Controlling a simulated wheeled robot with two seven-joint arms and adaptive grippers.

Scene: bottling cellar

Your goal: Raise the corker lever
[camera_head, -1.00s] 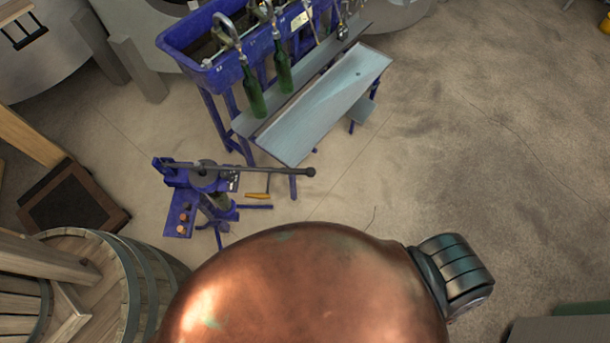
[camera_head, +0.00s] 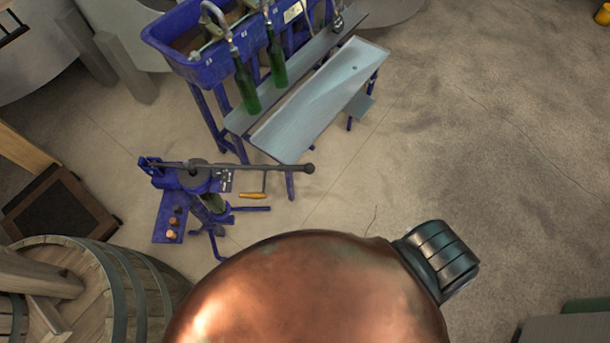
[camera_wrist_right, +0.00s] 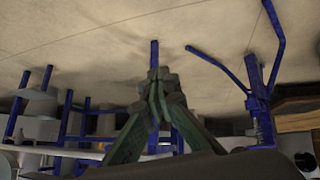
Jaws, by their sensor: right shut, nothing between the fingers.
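The blue corker (camera_head: 163,200) stands on the floor left of centre in the head view. Its dark lever (camera_head: 260,168) reaches out nearly level to the right and ends in a round black knob (camera_head: 309,168). A green bottle (camera_head: 212,203) seems to stand in the corker, partly hidden. Several corks (camera_head: 172,235) lie on its small side shelf. My right gripper (camera_wrist_right: 158,80) shows only in the right wrist view, shut and empty, apart from the blue legs (camera_wrist_right: 258,90) there. My left gripper is in neither view.
A blue bottle filler (camera_head: 195,62) with green bottles (camera_head: 247,90) and a grey sloping tray (camera_head: 320,100) stands behind the corker. A wooden barrel (camera_head: 90,285) is at the lower left. Open floor (camera_head: 480,150) lies to the right.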

